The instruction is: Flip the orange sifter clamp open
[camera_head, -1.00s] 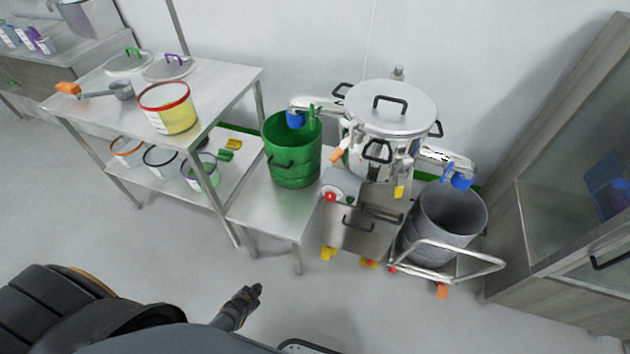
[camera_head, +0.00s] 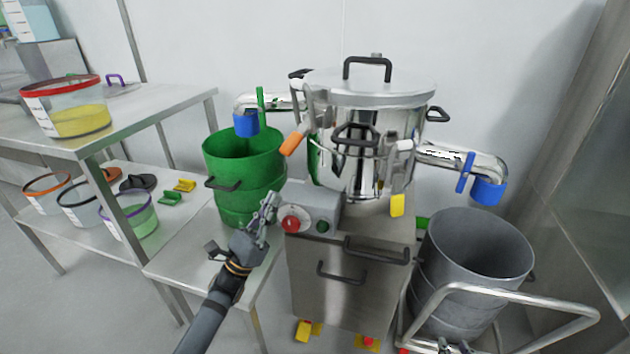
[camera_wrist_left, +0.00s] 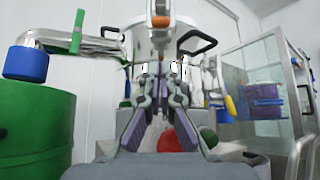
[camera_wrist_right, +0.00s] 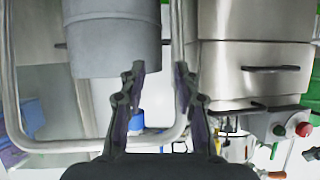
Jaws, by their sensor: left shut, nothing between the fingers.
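An orange part (camera_wrist_left: 160,20) shows at the top middle of the left wrist view. My left gripper (camera_head: 268,205) is shut and empty, pointing up in front of the green drum, below and left of the orange handle and apart from it. My right gripper (camera_wrist_right: 160,68) is open and empty in the right wrist view, with the grey drum and cart rail ahead of it.
A green drum (camera_head: 235,195) stands left of the sifter, a grey drum (camera_head: 470,265) on a railed cart to its right. A control box with a red button (camera_head: 291,224) sits close to my left gripper. A yellow handle (camera_head: 397,205) hangs at the sifter's front right.

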